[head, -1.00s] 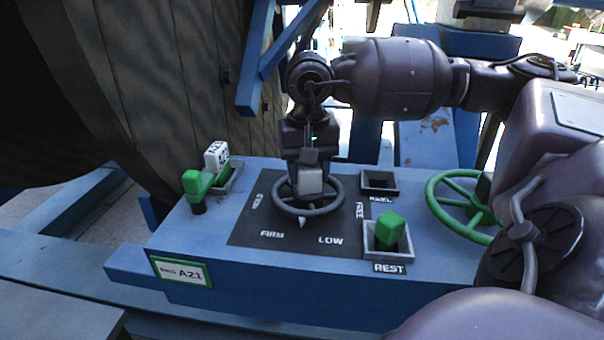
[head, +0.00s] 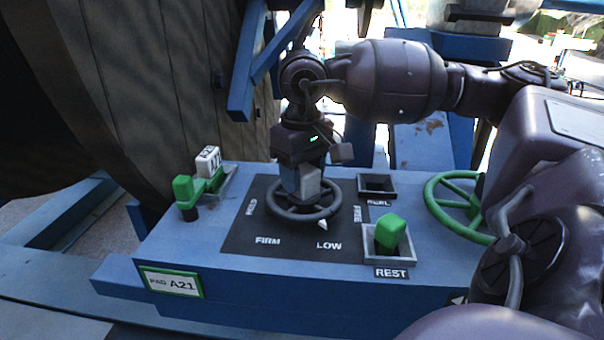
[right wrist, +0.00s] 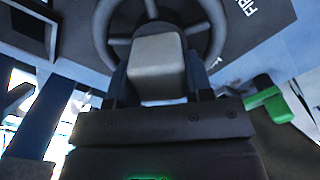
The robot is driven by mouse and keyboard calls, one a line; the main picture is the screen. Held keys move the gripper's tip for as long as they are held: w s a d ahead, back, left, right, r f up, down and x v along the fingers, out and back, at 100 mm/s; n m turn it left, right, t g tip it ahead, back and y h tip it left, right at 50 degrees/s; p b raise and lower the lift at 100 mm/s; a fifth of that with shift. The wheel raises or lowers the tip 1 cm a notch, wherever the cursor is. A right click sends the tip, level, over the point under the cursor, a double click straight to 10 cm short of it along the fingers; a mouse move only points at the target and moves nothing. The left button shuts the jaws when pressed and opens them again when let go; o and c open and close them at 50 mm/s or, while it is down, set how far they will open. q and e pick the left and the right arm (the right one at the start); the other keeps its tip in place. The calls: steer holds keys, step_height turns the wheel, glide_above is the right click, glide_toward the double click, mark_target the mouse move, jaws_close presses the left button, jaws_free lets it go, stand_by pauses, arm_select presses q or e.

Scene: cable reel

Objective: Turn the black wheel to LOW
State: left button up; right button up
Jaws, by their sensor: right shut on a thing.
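The black wheel (head: 298,216) lies on a dark plate on top of the blue console. Labels HOLD, FIRM, LOW (head: 329,246) and FREE are spaced round it. Its small white pointer (head: 322,225) is at the front right of the rim, just above the word LOW. My right gripper (head: 304,192) comes down from above and is shut on the black wheel at its middle. In the right wrist view the fingers cover the hub, and the wheel's rim (right wrist: 215,25) shows behind them. My left gripper is not in view.
A green block sits in the REST socket (head: 388,240); the REEL socket (head: 376,184) looks empty. A green wheel (head: 440,215) is at the right. A green-handled lever (head: 184,188) with a white tag (head: 207,160) stands at the left. The large reel (head: 150,80) rises behind.

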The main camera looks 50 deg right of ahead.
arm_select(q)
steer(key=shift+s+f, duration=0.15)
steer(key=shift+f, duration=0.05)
arm_select(e)
steer(key=o, duration=1)
steer(key=shift+o, duration=1.4)
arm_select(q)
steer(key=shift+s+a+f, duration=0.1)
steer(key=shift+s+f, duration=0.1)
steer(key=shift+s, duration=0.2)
arm_select(e)
steer(key=shift+r, duration=0.5)
step_height(320, 180, up, 9)
steer(key=shift+r, duration=0.45)
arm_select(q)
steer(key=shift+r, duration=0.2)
